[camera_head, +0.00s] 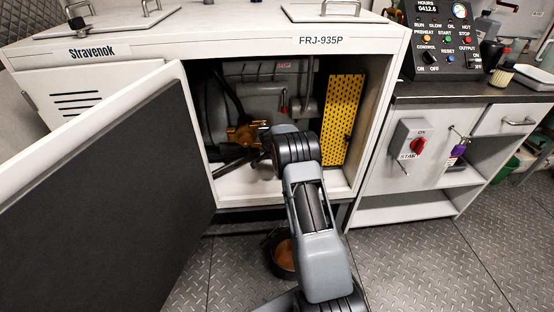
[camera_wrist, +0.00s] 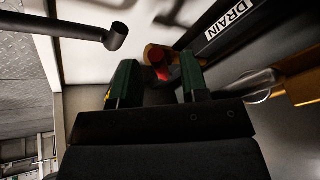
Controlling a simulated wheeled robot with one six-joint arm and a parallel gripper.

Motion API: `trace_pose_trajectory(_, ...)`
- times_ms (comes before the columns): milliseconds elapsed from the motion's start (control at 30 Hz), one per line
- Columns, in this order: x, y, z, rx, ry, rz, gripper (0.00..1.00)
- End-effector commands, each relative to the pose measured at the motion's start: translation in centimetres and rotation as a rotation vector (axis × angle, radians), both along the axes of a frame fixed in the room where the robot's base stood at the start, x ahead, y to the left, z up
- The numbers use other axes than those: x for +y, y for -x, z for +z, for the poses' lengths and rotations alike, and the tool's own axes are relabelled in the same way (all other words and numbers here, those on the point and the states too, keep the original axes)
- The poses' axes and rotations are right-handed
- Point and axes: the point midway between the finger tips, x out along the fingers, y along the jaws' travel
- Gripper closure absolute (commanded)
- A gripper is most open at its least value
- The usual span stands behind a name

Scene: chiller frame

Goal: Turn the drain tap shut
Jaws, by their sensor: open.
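The drain tap shows in the wrist view as a brass-coloured body with a red part (camera_wrist: 160,70), near a dark bar with a DRAIN label (camera_wrist: 226,19). My gripper (camera_wrist: 156,80) is open, its two dark green fingers apart. The red part appears between and beyond the fingertips; I cannot tell whether they touch it. In the head view my arm reaches into the open cabinet, and my gripper (camera_head: 260,142) is partly hidden beside a brass-coloured part (camera_head: 242,135). I cannot make out the tap's handle there.
The cabinet door (camera_head: 95,190) stands open at the left. A yellow perforated panel (camera_head: 342,118) is at the right inside. A dark pipe (camera_wrist: 80,30) with an open end lies left of the fingers. A pan (camera_head: 283,262) with brown contents stands on the floor below, partly behind my arm.

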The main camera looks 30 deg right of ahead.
Motion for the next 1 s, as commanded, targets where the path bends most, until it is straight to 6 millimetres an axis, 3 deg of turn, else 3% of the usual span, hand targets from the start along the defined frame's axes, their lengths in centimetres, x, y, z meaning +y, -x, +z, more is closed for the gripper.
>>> trace_pose_trajectory(233,0.4,0.4,1.4,0.000,0.000,0.000,0.59)
trace_pose_trajectory(700,3.0,3.2,9.7,-0.001,0.001,0.001,0.59)
trace_pose_trajectory(1000,3.9,4.1,12.2,0.000,0.000,0.001,0.59)
